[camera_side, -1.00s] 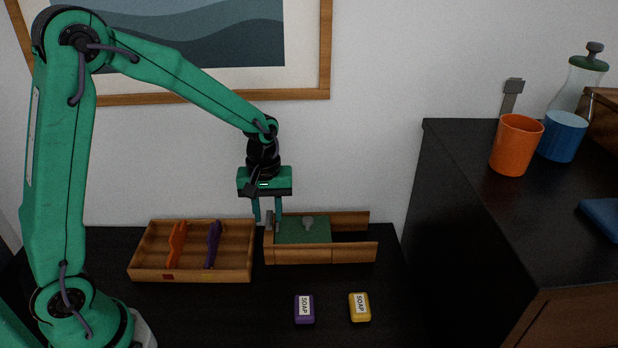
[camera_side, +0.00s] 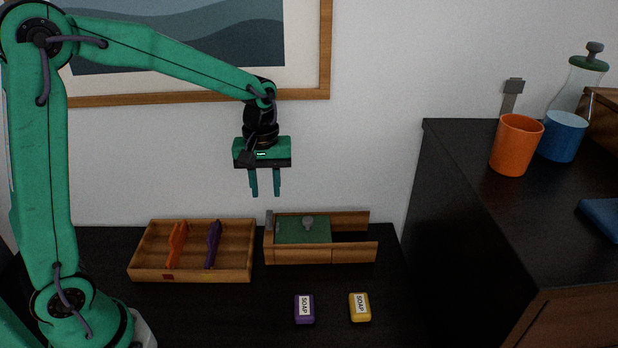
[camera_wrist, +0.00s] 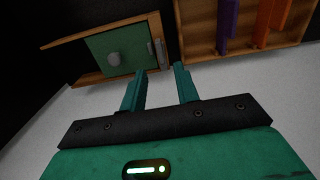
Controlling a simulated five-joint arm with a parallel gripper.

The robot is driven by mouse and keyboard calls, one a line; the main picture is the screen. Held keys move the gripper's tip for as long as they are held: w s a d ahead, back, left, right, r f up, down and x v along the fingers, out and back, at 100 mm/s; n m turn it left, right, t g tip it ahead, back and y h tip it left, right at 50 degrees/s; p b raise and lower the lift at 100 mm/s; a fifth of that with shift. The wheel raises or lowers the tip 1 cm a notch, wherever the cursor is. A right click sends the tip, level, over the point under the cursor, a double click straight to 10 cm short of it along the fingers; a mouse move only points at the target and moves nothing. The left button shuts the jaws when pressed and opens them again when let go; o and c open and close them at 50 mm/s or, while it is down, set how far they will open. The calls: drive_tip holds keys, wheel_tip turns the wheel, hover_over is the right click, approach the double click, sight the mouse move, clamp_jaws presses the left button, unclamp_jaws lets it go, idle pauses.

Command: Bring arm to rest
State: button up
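My gripper (camera_side: 265,193) is green and black and hangs in the air above the wooden box with the green lid, near the wall. Its two fingers point down, stand apart and have nothing between them. In the wrist view the fingers (camera_wrist: 160,82) are also apart and empty. My arm is raised and bent, reaching from the left.
A wooden box (camera_side: 352,256) with a green lid (camera_side: 290,232) and grey knob lies below. A wooden tray (camera_side: 142,266) holds an orange item (camera_side: 176,245) and a purple item (camera_side: 213,245). Purple soap (camera_side: 304,309) and yellow soap (camera_side: 359,307) lie in front. A dark cabinet (camera_side: 450,190) stands right.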

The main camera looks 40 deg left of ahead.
drive_tip(key=shift+r, duration=0.45)
drive_tip(key=shift+s+r, duration=0.25)
drive_tip(key=shift+r, duration=0.05)
drive_tip(key=s+r+m+t, duration=0.2)
drive_tip(key=s+r+m, duration=0.1)
drive_tip(key=s, duration=0.5)
drive_tip(key=s+r+m+t, duration=0.3)
drive_tip(key=s+m, duration=0.3)
drive_tip(key=s, duration=0.3)
drive_tip(key=shift+s+r+t, duration=0.15)
drive_tip(key=shift+r+t, duration=0.15)
drive_tip(key=shift+r, duration=0.5)
